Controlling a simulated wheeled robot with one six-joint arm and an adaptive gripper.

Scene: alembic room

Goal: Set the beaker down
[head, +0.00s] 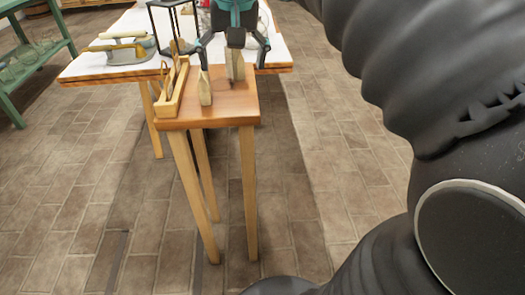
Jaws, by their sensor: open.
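My gripper (233,66), teal and black, points down over a small wooden table (225,107). Its two fingers are spread wide apart. I cannot clearly make out a beaker between or below the fingers; clear glass would be hard to see here. A pale upright block-like piece (236,66) shows between the fingers. A second pale piece (205,90) stands on the tabletop just below the left finger. I cannot tell whether either finger touches anything.
A wooden rack (172,95) stands along the small table's left edge. Behind is a white-topped table (88,66) with a black wire frame (171,25) and a tan-and-teal item (125,47). Glassware (44,45) sits on a green shelf (66,27) at left. The brick floor in front is clear.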

